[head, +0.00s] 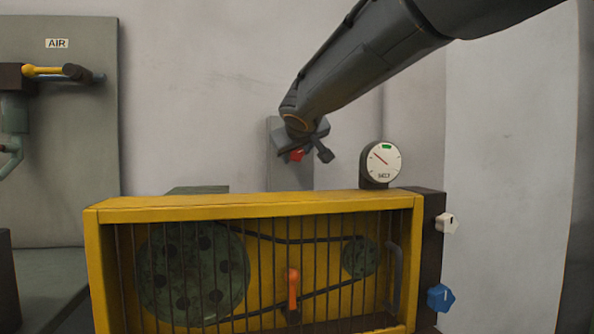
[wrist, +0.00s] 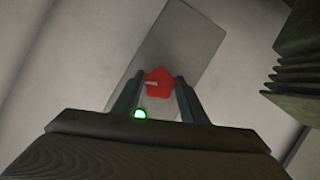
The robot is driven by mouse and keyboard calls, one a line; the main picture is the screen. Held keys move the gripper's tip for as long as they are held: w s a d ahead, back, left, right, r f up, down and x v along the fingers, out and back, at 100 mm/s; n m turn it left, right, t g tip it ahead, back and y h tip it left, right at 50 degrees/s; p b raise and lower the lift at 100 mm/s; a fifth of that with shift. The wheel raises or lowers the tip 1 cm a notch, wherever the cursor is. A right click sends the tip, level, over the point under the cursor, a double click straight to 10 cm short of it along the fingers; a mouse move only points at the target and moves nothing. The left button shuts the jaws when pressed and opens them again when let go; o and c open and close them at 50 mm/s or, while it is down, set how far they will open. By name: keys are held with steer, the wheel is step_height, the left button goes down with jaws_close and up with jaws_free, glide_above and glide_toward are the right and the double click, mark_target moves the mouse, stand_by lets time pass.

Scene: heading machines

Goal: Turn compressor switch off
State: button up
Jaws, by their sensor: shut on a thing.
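A red switch knob (head: 297,155) shows at my gripper (head: 307,150) in the head view, in front of a grey panel (head: 292,178) on the back wall. In the wrist view the red knob (wrist: 160,83) sits between the two fingers of my gripper (wrist: 161,79), which is shut on it. A pale pointer mark on the knob points to the left in that view. A lit green lamp (wrist: 139,114) shows near the base of the left finger. The grey panel (wrist: 195,40) lies behind the knob. No lettering on it is readable.
A yellow guard frame (head: 250,207) with bars, pulleys and a belt stands below my gripper. A round gauge (head: 381,161) stands on its top right. White (head: 446,223) and blue (head: 440,298) knobs are at its right side. An AIR panel (head: 75,130) with a yellow-handled valve is at left.

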steer(key=n+b, duration=0.1)
steer(key=b, duration=0.2)
steer(key=n+t+h+b, duration=0.1)
steer(key=b, duration=0.2)
steer(key=shift+a+f+n+h, duration=0.1)
steer(key=shift+f+n+h, duration=0.2)
steer(key=n+t+h+b, duration=0.1)
steer(key=n+b, duration=0.1)
steer(key=b, duration=0.3)
steer(key=shift+n+b, duration=0.3)
steer(key=shift+n, duration=0.1)
steer(key=n+t+b, duration=0.1)
steer(key=n+b, duration=0.2)
steer(key=b, duration=0.1)
steer(key=shift+t+h+b, duration=0.3)
steer(key=shift+h, duration=0.1)
steer(key=shift+n+t+b, duration=0.4)
steer(key=shift+n+b, duration=0.5)
steer(key=shift+r, duration=0.15)
steer(key=o, duration=1)
steer(key=shift+o, duration=0.2)
steer(key=shift+s, duration=0.1)
